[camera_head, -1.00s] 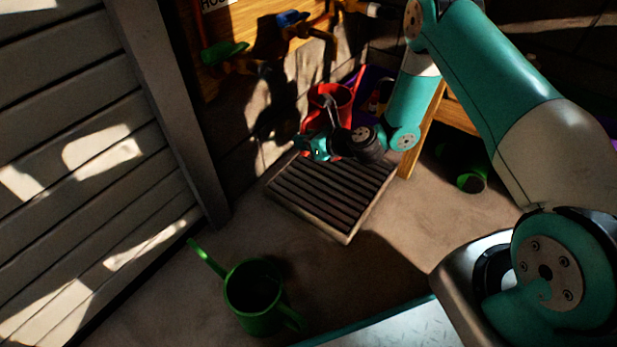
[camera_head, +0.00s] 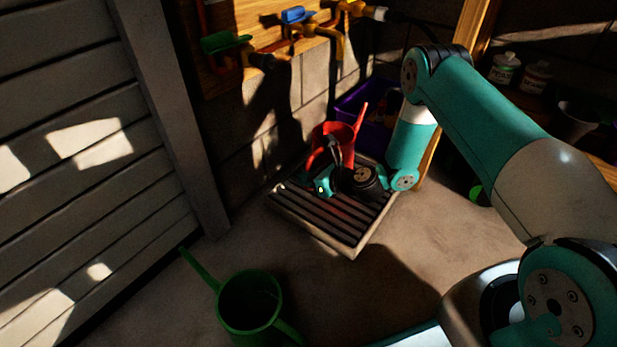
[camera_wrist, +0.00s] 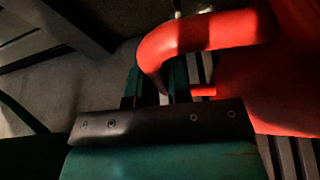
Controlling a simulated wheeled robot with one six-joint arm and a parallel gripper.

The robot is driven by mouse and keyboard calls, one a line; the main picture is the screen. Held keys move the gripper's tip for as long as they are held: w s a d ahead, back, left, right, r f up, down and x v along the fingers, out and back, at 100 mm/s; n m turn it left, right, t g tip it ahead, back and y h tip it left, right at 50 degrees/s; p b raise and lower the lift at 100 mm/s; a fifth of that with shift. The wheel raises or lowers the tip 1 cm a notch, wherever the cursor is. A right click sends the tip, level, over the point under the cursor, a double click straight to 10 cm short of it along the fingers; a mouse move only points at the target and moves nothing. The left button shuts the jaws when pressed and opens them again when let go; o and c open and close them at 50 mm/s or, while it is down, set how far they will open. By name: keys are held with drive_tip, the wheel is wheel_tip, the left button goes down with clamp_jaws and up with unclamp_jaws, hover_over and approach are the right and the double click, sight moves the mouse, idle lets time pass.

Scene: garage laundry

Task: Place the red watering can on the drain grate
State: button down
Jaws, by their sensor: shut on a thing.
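The red watering can (camera_head: 334,133) is upright over the back part of the drain grate (camera_head: 318,217) in the head view. My gripper (camera_wrist: 158,92) is shut on the can's handle, which curves between the fingers in the wrist view; the can's red body (camera_wrist: 275,80) fills the right side there. The gripper's wrist hides the lower part of the can in the head view. I cannot tell whether the can's base touches the grate. Grate slats show under and beside the can in the wrist view.
A green watering can (camera_head: 250,302) stands on the floor in front of the grate. A purple crate (camera_head: 352,108) stands behind, near the wall. Taps (camera_head: 298,28) jut from a wooden board above. A wooden shelf post (camera_head: 470,22) rises to the right.

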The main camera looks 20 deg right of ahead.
drive_tip(key=shift+f, duration=0.2)
drive_tip(key=c, duration=1.1)
unclamp_jaws()
drive_tip(key=shift+r, duration=0.15)
